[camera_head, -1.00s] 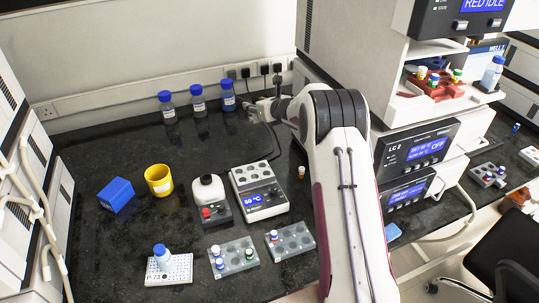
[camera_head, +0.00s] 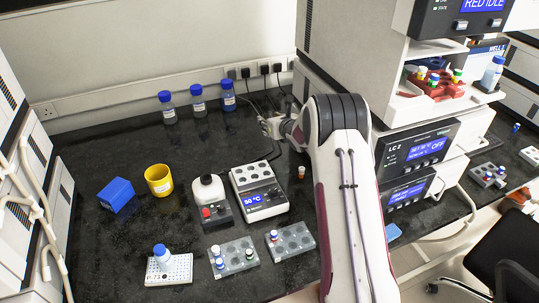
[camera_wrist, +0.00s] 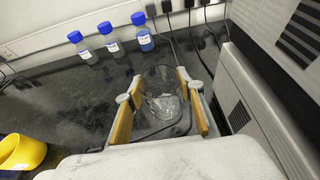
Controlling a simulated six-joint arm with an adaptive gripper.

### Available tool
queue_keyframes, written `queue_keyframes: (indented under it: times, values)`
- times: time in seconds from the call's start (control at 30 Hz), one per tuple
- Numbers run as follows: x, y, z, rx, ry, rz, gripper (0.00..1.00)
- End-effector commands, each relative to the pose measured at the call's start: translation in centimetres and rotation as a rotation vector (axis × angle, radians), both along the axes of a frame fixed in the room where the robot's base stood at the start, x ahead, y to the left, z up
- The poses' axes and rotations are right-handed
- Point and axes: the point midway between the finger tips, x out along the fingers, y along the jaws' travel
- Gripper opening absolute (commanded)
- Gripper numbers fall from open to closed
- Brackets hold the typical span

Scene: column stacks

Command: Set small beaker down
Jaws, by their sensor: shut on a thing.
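The small beaker (camera_wrist: 162,100) is clear glass and sits between the two tan finger pads of my gripper (camera_wrist: 160,88) in the wrist view. My gripper is shut on it, with its fingers on either side. In the head view my gripper (camera_head: 268,124) is low over the back of the dark bench, behind the 50 °C heating block. The beaker is hard to make out there. I cannot tell whether its base touches the bench.
Several blue-capped bottles (camera_head: 198,101) stand by the back wall, left of my gripper. The heating block (camera_head: 259,191) and a yellow cup (camera_head: 159,181) are nearer the front. A large instrument (camera_wrist: 262,103) stands close on the right. Cables run behind. Bare bench lies left of the gripper.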

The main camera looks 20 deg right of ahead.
Motion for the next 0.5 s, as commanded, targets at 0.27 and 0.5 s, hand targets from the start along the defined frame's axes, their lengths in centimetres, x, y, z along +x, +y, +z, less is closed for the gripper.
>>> queue_keyframes:
  times: [0.27,0.5]
  values:
    - [0.0,0.0,0.0,0.000,0.000,0.000,0.16]
    - [0.0,0.0,-2.0,0.001,0.002,0.001,0.16]
